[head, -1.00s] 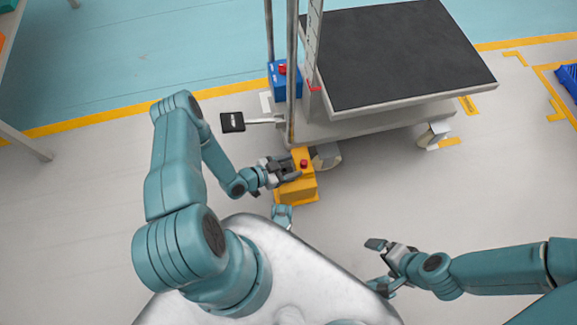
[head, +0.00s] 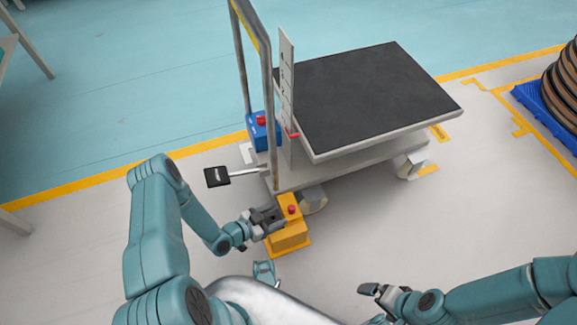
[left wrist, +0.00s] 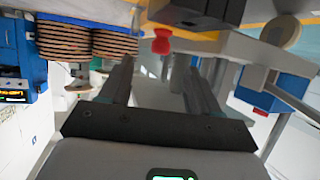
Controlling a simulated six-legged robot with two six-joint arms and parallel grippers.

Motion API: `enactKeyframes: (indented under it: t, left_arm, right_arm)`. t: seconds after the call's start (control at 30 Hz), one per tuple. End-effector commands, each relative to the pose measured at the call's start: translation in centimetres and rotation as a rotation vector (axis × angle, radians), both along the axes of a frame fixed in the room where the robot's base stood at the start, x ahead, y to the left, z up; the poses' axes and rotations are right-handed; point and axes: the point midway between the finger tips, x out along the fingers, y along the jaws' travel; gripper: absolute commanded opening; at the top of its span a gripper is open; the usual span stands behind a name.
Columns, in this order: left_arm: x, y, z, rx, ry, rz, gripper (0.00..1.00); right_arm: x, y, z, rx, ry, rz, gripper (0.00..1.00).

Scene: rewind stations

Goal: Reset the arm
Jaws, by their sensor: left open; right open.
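My left gripper (head: 268,217) is open and empty, with its fingertips close beside the upper part of a yellow box (head: 289,238) with a red button on top (head: 291,209). I cannot tell if they touch. The box stands on the floor at the near end of a cart. In the left wrist view, the two fingers (left wrist: 162,82) are apart with nothing between them, and a red knob (left wrist: 161,42) shows beyond them. My right gripper (head: 372,294) is open and empty over the bare floor at the lower right.
The cart (head: 330,168) has a black top, a post and an upright handle. A blue box with a red button (head: 262,130) and a black pedal (head: 217,176) are at its left. A blue pallet (head: 535,101) bears brown coils (head: 566,82). Floor right of the yellow box is clear.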

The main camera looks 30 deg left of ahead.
Motion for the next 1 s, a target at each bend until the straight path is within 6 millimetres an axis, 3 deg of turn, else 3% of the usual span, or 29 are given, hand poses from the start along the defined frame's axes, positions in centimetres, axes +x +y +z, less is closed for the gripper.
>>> enactKeyframes:
  t: [0.2, 0.27, 0.37, 0.47, 0.57, 0.63, 0.73, 1.0]
  left_arm:
    - [0.1, -0.1, 0.0, 0.0, 0.0, -0.001, 0.62]
    - [1.0, -1.0, 0.7, 0.006, -0.017, -0.034, 0.62]
    - [3.9, -2.8, 3.7, 0.04, -0.083, -0.119, 0.62]
    - [6.6, -6.5, 8.5, 0.063, -0.106, -0.196, 0.62]
    - [6.9, -10.2, 11.7, 0.063, 0.042, -0.197, 0.62]
    - [5.4, -11.8, 12.6, 0.048, 0.201, -0.159, 0.62]
    - [1.9, -12.7, 12.8, 0.018, 0.442, -0.07, 0.62]
    - [-10.4, -11.7, 11.3, -0.099, 1.061, 0.277, 0.62]
  right_arm:
    - [-0.2, 0.2, -0.1, 0.002, 0.004, 0.009, 1.0]
    - [-0.3, 0.2, -0.1, 0.002, 0.005, 0.009, 1.0]
    - [-0.2, 0.2, -0.1, 0.002, 0.003, 0.008, 1.0]
    - [-0.2, 0.2, -0.1, 0.002, 0.003, 0.008, 1.0]
    - [-0.2, 0.2, -0.1, 0.002, 0.003, 0.008, 1.0]
    - [-0.2, 0.2, -0.1, 0.002, 0.003, 0.008, 1.0]
    - [-0.2, 0.2, -0.1, 0.002, 0.003, 0.008, 1.0]
    - [-0.2, 0.2, -0.1, 0.002, 0.003, 0.008, 1.0]
